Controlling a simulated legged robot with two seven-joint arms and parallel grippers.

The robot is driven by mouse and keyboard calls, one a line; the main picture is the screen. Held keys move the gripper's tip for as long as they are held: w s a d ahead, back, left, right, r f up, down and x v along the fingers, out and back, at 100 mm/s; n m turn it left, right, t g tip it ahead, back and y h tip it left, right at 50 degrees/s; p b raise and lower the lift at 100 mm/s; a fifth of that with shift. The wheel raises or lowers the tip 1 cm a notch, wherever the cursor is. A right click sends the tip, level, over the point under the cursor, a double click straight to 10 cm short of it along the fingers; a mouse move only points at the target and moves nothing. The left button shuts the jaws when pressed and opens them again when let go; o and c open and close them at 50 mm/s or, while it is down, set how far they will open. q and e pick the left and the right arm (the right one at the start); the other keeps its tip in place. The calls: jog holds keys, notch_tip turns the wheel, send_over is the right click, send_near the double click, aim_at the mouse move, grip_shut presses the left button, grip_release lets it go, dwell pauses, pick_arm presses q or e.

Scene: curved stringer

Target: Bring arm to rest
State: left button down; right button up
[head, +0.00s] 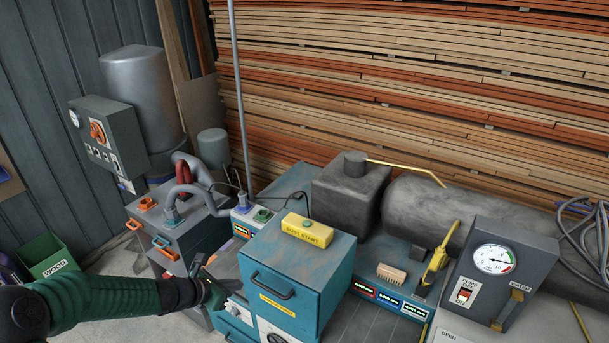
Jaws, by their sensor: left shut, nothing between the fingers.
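My left arm comes in from the lower left with a green sleeve and a dark wrist. My left gripper (214,291) is at its end, shut and empty. It is beside the left side of the blue cabinet (310,255), near the lower drawer fronts. I cannot tell whether it touches the cabinet. My right gripper is out of view.
A yellow block (307,229) lies on the cabinet. A grey unit with orange handles (180,235) stands behind my gripper. A gauge box (497,262), a brush (391,274) and a dark tank (430,210) are to the right. A green WOOD bin (50,262) stands at left.

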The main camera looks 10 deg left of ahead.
pick_arm(q)
jog(key=s+d+f+m+g+b, duration=0.3)
jog(key=s+d+f+m+b, duration=0.4)
jog(key=m, duration=0.3)
jog(key=s+f+m+g+y+b, duration=0.1)
jog(key=s+f+m+y+b, duration=0.1)
jog(key=s+m, duration=0.6)
jog(key=s+d+f+m+g+y+b, duration=0.1)
jog(key=s+f+m+g+y+b, duration=0.1)
jog(key=s+f+m+b, duration=0.3)
jog(key=s+m, duration=0.4)
jog(key=m, duration=0.2)
jog(key=shift+s+d+m+b, duration=0.3)
jog(key=shift+b, duration=0.05)
jog(key=shift+a+f, duration=0.2)
jog(key=shift+a, duration=0.15)
